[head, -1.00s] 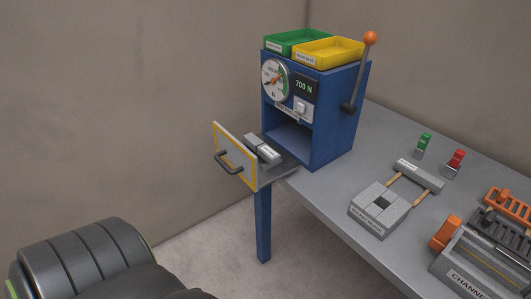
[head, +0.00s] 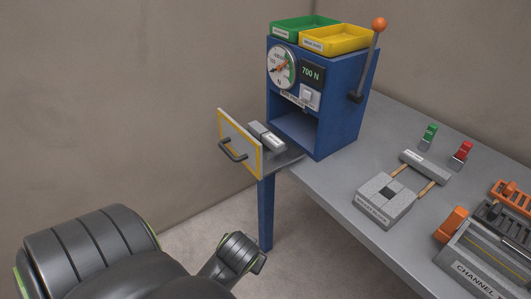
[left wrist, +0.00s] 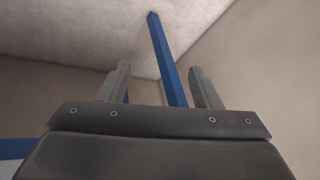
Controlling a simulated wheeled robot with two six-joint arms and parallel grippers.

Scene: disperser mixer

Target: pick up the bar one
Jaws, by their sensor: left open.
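Two small grey bars (head: 266,138) lie side by side on the pulled-out drawer (head: 238,143) of the blue machine. The nearer one carries a pale label, too small to read, so I cannot tell which is bar one. My left arm rises at the lower left of the head view, short of the drawer; its fingers do not show there. In the left wrist view my left gripper (left wrist: 161,68) is open, with nothing between its fingers. A blue leg (left wrist: 168,55) stands beyond the fingers. My right gripper is not in view.
The blue machine (head: 340,125) has a dial, a lever, and green (head: 300,29) and yellow (head: 335,40) trays on top. The drawer front has a dark handle (head: 232,151). A grey block (head: 384,203), clips and a channel fixture (head: 485,260) occupy the table's right part.

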